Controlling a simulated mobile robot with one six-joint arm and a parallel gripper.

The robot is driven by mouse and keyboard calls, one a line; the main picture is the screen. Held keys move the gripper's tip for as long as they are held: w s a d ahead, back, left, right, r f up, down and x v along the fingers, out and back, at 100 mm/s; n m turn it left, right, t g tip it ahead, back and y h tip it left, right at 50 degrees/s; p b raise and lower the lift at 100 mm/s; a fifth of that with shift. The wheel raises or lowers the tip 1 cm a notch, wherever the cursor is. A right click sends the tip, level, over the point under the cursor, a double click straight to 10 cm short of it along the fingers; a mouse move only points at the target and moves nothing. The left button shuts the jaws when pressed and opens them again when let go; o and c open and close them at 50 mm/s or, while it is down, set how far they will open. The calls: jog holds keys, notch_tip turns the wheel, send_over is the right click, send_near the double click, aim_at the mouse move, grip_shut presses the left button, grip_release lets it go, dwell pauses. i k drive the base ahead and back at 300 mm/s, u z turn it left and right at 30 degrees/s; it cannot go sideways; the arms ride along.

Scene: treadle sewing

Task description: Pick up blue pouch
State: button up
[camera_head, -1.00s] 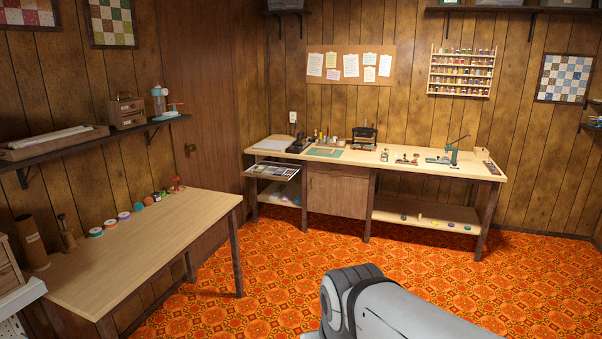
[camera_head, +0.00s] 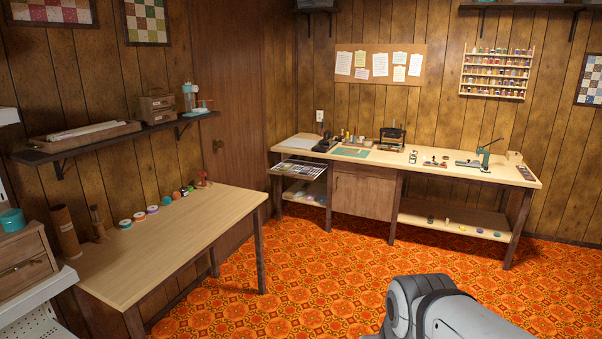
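I see no blue pouch that I can make out in the head view. Small items lie on the lower shelves of the far workbench (camera_head: 452,181), too small to tell apart. A grey and white link of my own arm shows at the bottom right. My gripper is not in the picture.
A light wood table (camera_head: 185,240) stands at the left, with several small round items along its back edge. A drawer unit (camera_head: 25,262) on a white shelf is at the far left. Patterned orange floor (camera_head: 330,270) lies open between the table and the workbench.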

aim_at(302, 171)
jog(key=z, duration=0.1)
jog(key=i, duration=2.6)
jog(key=z, duration=0.15)
jog(key=i, duration=3.9)
jog(key=u, duration=0.15)
